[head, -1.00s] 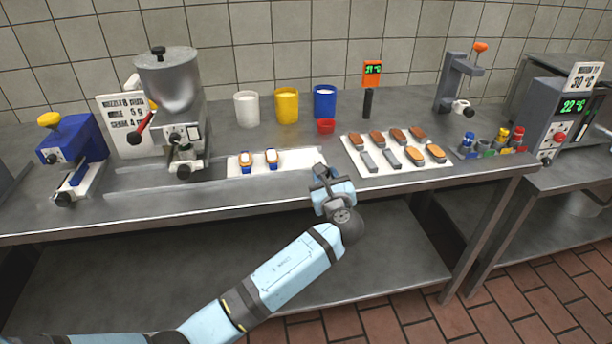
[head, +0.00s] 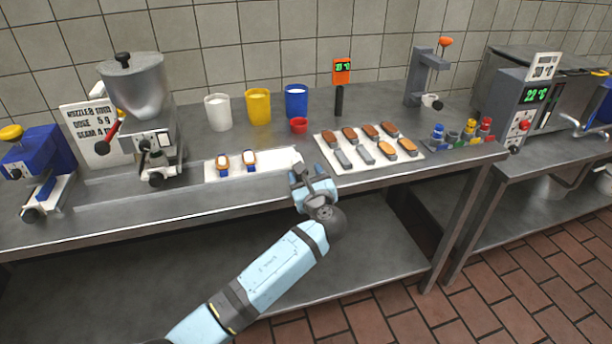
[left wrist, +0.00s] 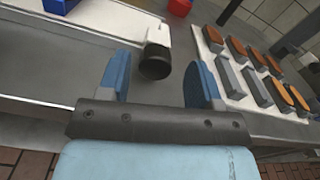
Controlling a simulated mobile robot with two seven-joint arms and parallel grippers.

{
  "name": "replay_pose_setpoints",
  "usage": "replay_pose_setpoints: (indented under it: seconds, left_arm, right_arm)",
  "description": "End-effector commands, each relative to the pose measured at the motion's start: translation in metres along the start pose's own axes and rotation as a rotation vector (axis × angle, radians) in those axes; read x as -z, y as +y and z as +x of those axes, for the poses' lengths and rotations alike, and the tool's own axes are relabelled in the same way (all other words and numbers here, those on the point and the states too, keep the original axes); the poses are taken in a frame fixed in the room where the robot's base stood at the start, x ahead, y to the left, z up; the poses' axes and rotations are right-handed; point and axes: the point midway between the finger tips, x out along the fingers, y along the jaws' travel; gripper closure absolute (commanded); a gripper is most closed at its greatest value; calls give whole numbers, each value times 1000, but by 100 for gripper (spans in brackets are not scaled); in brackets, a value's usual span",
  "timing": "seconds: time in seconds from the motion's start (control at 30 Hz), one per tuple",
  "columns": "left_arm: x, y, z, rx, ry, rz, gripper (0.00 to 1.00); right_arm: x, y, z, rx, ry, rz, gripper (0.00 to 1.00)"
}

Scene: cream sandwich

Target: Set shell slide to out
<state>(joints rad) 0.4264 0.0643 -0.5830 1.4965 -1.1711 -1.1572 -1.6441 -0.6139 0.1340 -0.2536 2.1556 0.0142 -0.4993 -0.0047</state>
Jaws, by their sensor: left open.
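In the left wrist view the white slide (left wrist: 118,28) ends near a dark round knob (left wrist: 155,62). My left gripper (head: 304,174) is at the slide's right front end, over the counter's front edge. In the left wrist view its blue fingers (left wrist: 158,82) are open, with the knob between and slightly beyond them, gripped by neither. In the head view the gripper largely hides the knob. My right gripper is not in view.
A white tray (head: 337,163) of brown and grey pieces lies close right of the gripper. A small red cup (head: 299,125) and white, yellow and blue cups (head: 258,106) stand behind. A metal hopper machine (head: 140,100) stands left. The counter's front edge runs below.

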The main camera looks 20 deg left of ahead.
Motion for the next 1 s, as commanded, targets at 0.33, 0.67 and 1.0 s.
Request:
replay_pose_setpoints:
  seconds: [0.33,0.67,1.0]
  left_arm:
    - [-6,-2,-56,1,5,1,41]
    - [-3,-2,-122,2,2,0,41]
    - [0,-1,-138,3,0,-1,41]
  right_arm:
    - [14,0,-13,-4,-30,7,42]
    - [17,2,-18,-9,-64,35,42]
    - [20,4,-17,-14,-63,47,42]
